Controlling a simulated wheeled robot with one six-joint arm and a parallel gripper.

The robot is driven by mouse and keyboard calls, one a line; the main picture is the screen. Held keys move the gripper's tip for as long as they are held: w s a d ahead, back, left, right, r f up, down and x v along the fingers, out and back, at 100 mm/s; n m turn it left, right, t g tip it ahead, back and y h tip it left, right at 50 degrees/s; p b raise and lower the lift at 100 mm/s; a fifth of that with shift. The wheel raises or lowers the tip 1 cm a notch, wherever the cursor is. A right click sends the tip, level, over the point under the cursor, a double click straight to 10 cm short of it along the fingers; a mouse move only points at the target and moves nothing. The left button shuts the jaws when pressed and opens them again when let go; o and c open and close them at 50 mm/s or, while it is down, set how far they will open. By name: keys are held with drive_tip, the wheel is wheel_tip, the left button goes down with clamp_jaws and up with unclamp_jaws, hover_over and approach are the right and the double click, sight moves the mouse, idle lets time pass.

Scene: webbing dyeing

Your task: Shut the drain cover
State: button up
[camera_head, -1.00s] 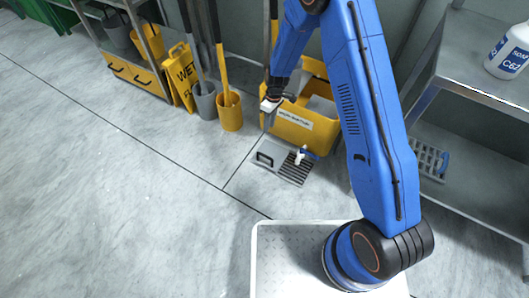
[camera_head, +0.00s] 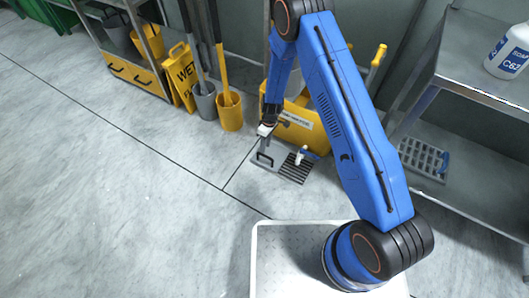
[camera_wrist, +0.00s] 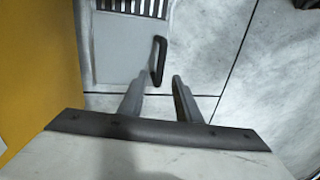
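The drain cover (camera_head: 268,164) is a flat grey plate with a dark loop handle, low on the floor beside a dark slotted grate (camera_head: 294,173). In the wrist view the plain grey cover (camera_wrist: 112,45) lies ahead, and its black handle (camera_wrist: 159,60) stands at its right edge. The slots (camera_wrist: 135,6) show at the top of that view. My gripper (camera_head: 263,146) is just above the handle side of the cover. In the wrist view its two fingers (camera_wrist: 156,82) are apart and empty, with the handle just beyond the tips; contact is not visible.
A small white and blue object (camera_head: 302,155) stands by the grate. A yellow mop bucket (camera_head: 300,118) is close behind the drain. Yellow and grey buckets (camera_head: 229,112) stand to the left, a metal shelf (camera_head: 470,85) to the right. The floor in front is clear.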

drive_tip(key=shift+s+a+f, duration=0.1)
drive_tip(key=shift+s+f, duration=0.05)
drive_tip(key=shift+f, duration=0.7)
drive_tip(key=shift+s+a+f, duration=0.1)
drive_tip(key=shift+s+f, duration=0.05)
drive_tip(key=shift+f, duration=0.75)
drive_tip(key=shift+s+a+f, duration=0.1)
drive_tip(key=shift+s+f, duration=0.05)
drive_tip(key=shift+f, duration=0.7)
clamp_jaws()
